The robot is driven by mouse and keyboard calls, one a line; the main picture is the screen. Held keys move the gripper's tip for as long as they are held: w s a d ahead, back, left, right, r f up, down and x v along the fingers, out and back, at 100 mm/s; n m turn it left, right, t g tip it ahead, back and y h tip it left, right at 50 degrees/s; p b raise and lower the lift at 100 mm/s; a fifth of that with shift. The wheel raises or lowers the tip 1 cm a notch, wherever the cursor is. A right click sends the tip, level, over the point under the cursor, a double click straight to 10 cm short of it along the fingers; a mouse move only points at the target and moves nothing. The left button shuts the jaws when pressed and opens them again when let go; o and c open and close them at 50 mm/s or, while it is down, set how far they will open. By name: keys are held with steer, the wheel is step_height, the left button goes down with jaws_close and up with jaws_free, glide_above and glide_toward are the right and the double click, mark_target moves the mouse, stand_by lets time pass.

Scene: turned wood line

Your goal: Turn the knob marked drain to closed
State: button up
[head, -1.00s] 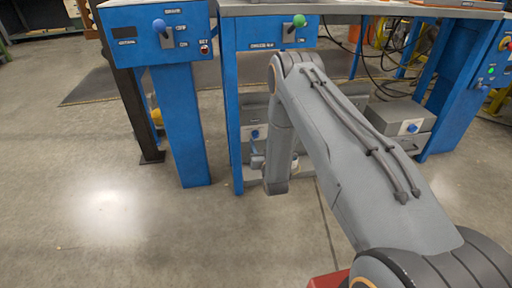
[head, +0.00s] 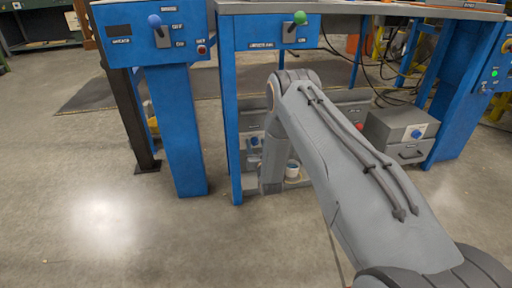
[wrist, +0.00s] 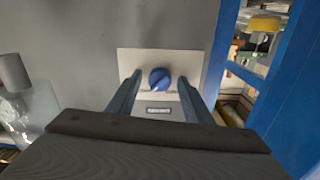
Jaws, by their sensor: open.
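In the wrist view a blue knob (wrist: 159,78) sits on a pale square plate (wrist: 133,62) on a grey panel. A small label (wrist: 158,110) lies below the knob in the picture; its text is too small to read. My gripper (wrist: 160,84) is open, with one finger on each side of the knob; I cannot tell whether either finger touches it. In the head view a blue knob (head: 254,140) shows on the left grey box under the bench, beside my forearm, and another blue knob (head: 417,133) on the right box. My gripper is hidden there.
Blue control boxes with a blue-tipped lever (head: 155,21) and a green-tipped lever (head: 299,18) stand above. A blue bench leg (head: 231,120) is close to my arm. A white cup (head: 292,170) stands low beside my wrist. The floor in front is clear.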

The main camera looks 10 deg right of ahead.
steer(key=shift+c, duration=0.4)
steer(key=c, duration=1)
steer(key=shift+s+n, duration=0.1)
steer(key=shift+n, duration=0.2)
steer(key=n+p, duration=0.2)
steer(key=n, duration=0.1)
steer(key=shift+n+p, duration=0.3)
steer(key=shift+p, duration=0.05)
steer(key=n+p, duration=0.2)
steer(key=n, duration=0.2)
steer(key=shift+n, duration=0.3)
steer(key=n+p, duration=0.1)
steer(key=n, duration=0.3)
steer(key=shift+n+p, duration=0.3)
steer(key=shift+f+n+p, duration=0.1)
steer(key=shift+n+p, duration=0.45)
steer(key=shift+n, duration=1.65)
